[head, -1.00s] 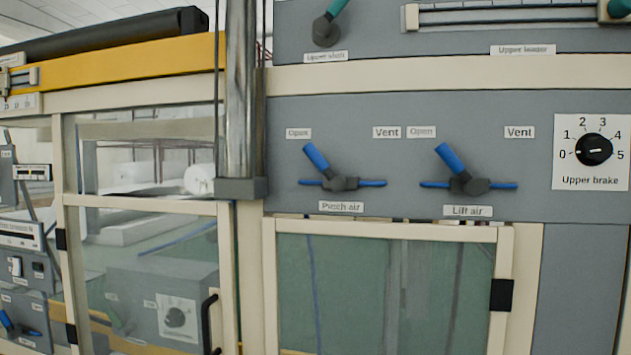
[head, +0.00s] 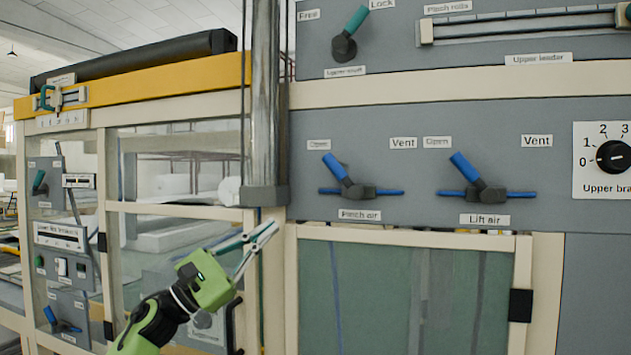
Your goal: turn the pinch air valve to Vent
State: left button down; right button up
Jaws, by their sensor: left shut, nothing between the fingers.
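The pinch air valve (head: 349,180) is on the grey panel in the head view, above its "Pinch air" label (head: 360,215). Its blue handle tilts up and to the left, toward the "Open" label (head: 318,144). The "Vent" label (head: 403,143) is up and to the right of the valve. My green left gripper (head: 265,234) is below and left of the valve, apart from it. Its fingers are shut and empty, pointing up and to the right. My right gripper is not in view.
The similar lift air valve (head: 478,182) is to the right, its blue handle also tilted left. A vertical metal column (head: 264,110) stands left of the panel. A framed green window (head: 400,290) lies below the valves. An upper brake knob (head: 613,157) is at far right.

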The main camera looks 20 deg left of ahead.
aim_at(344, 176)
pick_arm(q)
jog(key=m, duration=0.1)
jog(key=s+r+m+g+h, duration=0.1)
jog(key=r+m+g, duration=0.1)
jog(key=m, duration=0.1)
jog(key=shift+s+a, duration=0.15)
jog(key=shift+a, duration=0.15)
jog(key=shift+r, duration=0.1)
jog(key=p+x, duration=0.3)
jog(key=x, duration=0.2)
jog(key=p+x, duration=0.3)
jog(key=x, duration=0.2)
jog(key=shift+s+r, duration=0.1)
jog(key=shift+r, duration=0.25)
jog(key=shift+s+d+r+p, duration=0.1)
jog(key=shift+d+r+p, duration=0.5)
jog(key=shift+d+p, duration=0.35)
jog(key=shift+s+d+r+p, duration=0.35)
jog(key=shift+d+p, duration=0.1)
jog(key=shift+d, duration=0.05)
jog(key=shift+w+d, duration=0.1)
jog(key=shift+r+m, duration=0.15)
jog(key=shift+m, duration=0.15)
